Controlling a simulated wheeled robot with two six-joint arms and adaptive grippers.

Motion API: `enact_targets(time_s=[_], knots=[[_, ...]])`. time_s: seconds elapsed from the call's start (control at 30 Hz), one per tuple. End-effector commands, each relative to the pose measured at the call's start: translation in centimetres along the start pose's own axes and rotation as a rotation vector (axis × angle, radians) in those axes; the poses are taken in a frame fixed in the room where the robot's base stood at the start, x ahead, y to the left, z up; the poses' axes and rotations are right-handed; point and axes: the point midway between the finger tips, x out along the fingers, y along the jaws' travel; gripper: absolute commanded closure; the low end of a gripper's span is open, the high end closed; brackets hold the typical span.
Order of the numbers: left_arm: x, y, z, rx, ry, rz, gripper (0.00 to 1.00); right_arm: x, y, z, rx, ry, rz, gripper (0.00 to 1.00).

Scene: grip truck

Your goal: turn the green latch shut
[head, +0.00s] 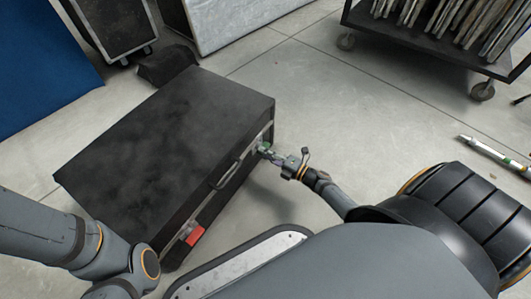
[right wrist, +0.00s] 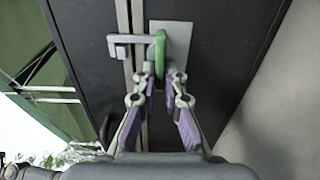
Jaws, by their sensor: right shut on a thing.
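A black case (head: 165,135) lies on the floor, with a handle (head: 228,175) on its near side. The green latch (head: 263,147) is at the right end of that side. In the right wrist view the green latch (right wrist: 160,58) stands in front of a grey plate, with a grey arm reaching left across the seam to a small catch. My right gripper (head: 272,155) is at the latch, and in the right wrist view its fingertips (right wrist: 161,82) are shut on the green latch. A red latch (head: 194,236) is at the left end of the side. My left gripper is out of view.
A wheeled cart (head: 440,38) with several upright panels stands at the back right. A white and green bar (head: 495,155) lies on the floor at the right. A dark bundle (head: 166,65) is behind the case.

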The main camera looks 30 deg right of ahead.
Motion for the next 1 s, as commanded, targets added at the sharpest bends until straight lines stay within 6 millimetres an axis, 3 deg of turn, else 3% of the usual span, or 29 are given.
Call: enact_targets(time_s=[0.1,0.13,0.3,0.63,0.77,1.0], knots=[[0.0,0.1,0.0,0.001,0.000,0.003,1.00,-0.1,-0.2,0.0,-0.001,0.000,-0.005,1.00],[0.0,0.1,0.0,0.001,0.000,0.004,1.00,-0.1,-0.2,0.0,-0.001,0.000,-0.005,0.88],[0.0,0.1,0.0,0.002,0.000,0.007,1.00,-0.1,-0.1,0.0,-0.001,0.000,-0.004,0.68],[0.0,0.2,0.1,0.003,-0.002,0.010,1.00,-0.5,-0.1,0.0,0.000,0.000,-0.003,0.68],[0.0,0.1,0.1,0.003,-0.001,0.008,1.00,-2.8,-0.2,0.0,0.000,0.002,-0.006,0.68],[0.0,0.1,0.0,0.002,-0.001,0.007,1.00,-8.6,-0.2,0.0,-0.001,0.002,-0.007,0.68]])
